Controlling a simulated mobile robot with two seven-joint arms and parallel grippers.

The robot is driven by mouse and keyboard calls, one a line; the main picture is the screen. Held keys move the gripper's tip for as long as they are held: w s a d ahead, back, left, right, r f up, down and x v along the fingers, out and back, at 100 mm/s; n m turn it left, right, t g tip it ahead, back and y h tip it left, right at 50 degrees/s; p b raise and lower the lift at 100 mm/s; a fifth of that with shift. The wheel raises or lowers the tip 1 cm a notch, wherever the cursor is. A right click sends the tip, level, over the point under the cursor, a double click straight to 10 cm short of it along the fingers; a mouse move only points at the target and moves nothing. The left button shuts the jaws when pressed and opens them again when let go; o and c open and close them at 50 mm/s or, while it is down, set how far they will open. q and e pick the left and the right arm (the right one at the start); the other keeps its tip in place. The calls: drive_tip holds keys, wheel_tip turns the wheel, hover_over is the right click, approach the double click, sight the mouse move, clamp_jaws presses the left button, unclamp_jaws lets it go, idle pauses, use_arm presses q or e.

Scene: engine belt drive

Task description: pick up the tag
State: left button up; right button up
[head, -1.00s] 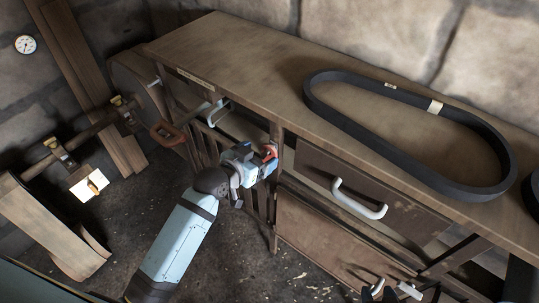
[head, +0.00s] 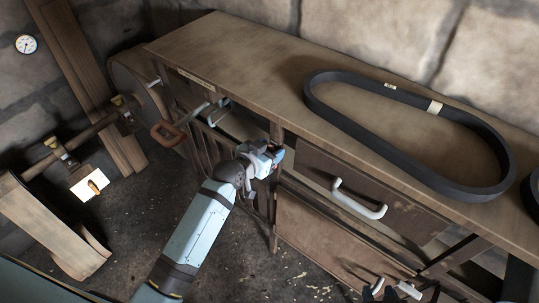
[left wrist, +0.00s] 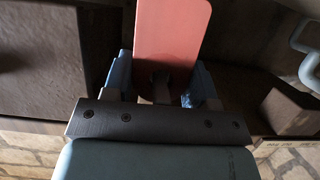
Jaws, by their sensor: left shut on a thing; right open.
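The tag (left wrist: 172,38) is a flat, pinkish-red plate with rounded corners in the left wrist view. My left gripper (left wrist: 160,88) is shut on it, with a blue finger on each side, and the tag sticks out beyond the fingertips. In the head view my left gripper (head: 270,157) is in front of the bench's open front, just below the top's edge. The tag is mostly hidden there. My right gripper (head: 391,291) shows only its tips at the bottom edge and is open and empty.
A bench (head: 215,45) carries a large black belt (head: 390,142). A drawer with a white handle (head: 358,198) is right of my left gripper. An orange-brown handle (head: 168,134) is to its left. A shaft with a wooden drum (head: 50,225) stands at left. Floor lies between.

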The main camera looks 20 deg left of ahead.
use_arm(q)
drive_tip(key=shift+r, duration=0.1)
drive_tip(key=shift+r, duration=0.25)
drive_tip(key=s+a+b, duration=0.1)
drive_tip(key=s+a, duration=0.2)
drive_tip(key=s, duration=0.5)
drive_tip(key=s+a, duration=0.3)
drive_tip(key=s, duration=0.5)
drive_tip(key=w+a+r+n+y+p, duration=0.1)
drive_tip(key=w+r+n+y+p, duration=0.1)
drive_tip(key=r, duration=0.6)
drive_tip(key=w+a+r+n+y+p, duration=0.1)
drive_tip(key=w+r+n+y+p, duration=0.1)
drive_tip(key=w+r+p, duration=0.2)
wheel_tip(320, 180, up, 5)
drive_tip(key=p, duration=0.3)
drive_tip(key=shift+w+t+y, duration=0.35)
drive_tip(key=shift+t+y, duration=0.05)
use_arm(e)
wheel_tip(320, 180, up, 8)
drive_tip(key=shift+d, duration=0.2)
use_arm(q)
drive_tip(key=shift+d, duration=0.1)
use_arm(e)
drive_tip(key=shift+a+r, duration=0.1)
drive_tip(key=shift+r, duration=0.15)
drive_tip(key=shift+c, duration=0.6)
use_arm(q)
drive_tip(key=shift+r, duration=0.1)
